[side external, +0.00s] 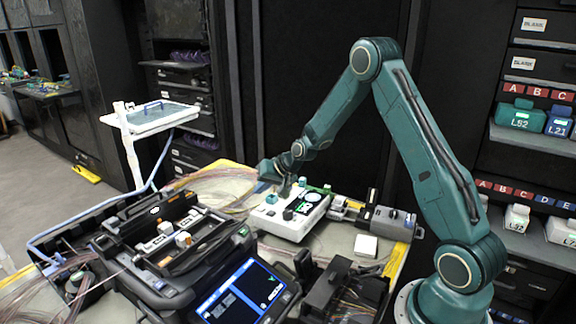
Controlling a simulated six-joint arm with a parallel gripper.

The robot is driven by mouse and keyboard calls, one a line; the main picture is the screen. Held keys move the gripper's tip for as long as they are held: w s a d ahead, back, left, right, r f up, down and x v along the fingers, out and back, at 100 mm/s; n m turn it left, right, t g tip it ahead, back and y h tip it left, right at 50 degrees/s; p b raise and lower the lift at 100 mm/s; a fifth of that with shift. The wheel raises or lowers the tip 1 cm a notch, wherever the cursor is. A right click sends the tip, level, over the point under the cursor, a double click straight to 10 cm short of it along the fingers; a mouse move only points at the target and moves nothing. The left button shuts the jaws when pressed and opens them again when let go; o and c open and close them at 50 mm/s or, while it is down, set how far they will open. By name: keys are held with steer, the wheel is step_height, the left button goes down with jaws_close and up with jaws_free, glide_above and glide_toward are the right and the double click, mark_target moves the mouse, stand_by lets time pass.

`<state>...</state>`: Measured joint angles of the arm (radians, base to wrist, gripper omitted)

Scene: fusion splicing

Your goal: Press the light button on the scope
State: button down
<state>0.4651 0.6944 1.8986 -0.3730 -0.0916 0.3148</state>
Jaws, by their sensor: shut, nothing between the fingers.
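The scope appears to be the white box (283,226) in the middle of the work table, with a small lit screen (304,207) and several small raised parts on top. A teal raised part (271,199) sits near its left end. Which part is the light button is too small to tell. My gripper (285,192) is shut and empty, pointing down at the back left part of the scope's top. Whether its tips touch the scope cannot be told from this view.
A large black splicer case (170,245) with a lit blue screen (240,292) stands at the front left. A black device with cables (340,290) is at the front. A small white block (366,246) and a grey device (388,221) lie right. Loose fibres (215,187) lie behind.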

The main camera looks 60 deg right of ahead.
mark_target(262, 208)
step_height(262, 208, up, 3)
steer(key=shift+f, duration=0.15)
stand_by(0.5)
steer(key=s+a+r+n+g, duration=0.1)
steer(key=s+a+r+n, duration=0.1)
steer(key=s+a+r, duration=0.5)
steer(key=s+a+r+n+g, duration=0.1)
steer(key=s+a+r+n, duration=0.2)
steer(key=s+a+r, duration=0.5)
steer(key=s+a+r+n, duration=0.1)
steer(key=s+r, duration=0.3)
steer(key=s, duration=1.7)
steer(key=shift+a+n+g+h, duration=0.2)
steer(key=shift+n+g+h, duration=0.2)
steer(key=shift+n, duration=0.5)
